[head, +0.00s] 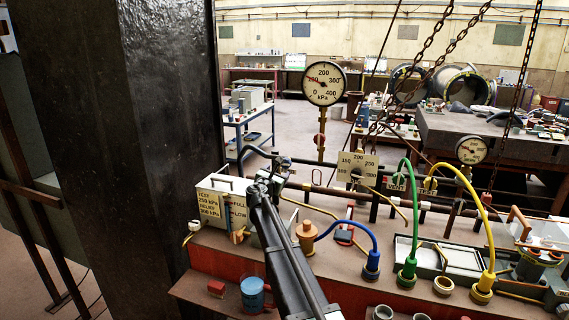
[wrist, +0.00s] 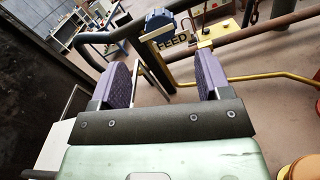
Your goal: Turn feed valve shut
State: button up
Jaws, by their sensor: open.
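The FEED tag (wrist: 172,40) hangs below a pipe in the wrist view, beside a blue valve part (wrist: 158,18) that I take to be the feed valve. Whether the valve stands open or shut cannot be told. My gripper (wrist: 161,60) is open, its two purple pads apart with nothing held between them. The tag and blue part lie ahead of the pads, apart from them. In the head view my gripper (head: 268,178) is at the pipes behind the bench; the arm and gripper hide the feed valve there.
A large gauge (head: 323,83) stands above the pipes. VENT (head: 397,182) and TEST (head: 430,184) tags hang to the right, near blue (head: 347,226), green (head: 413,200) and yellow (head: 480,205) hoses. A dark column (head: 150,130) stands at left. Chains hang at upper right.

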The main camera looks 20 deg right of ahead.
aim_at(285, 164)
jog(key=x, duration=1)
jog(key=shift+w+d, duration=0.1)
jog(key=shift+w, duration=0.05)
jog(key=c, duration=0.9)
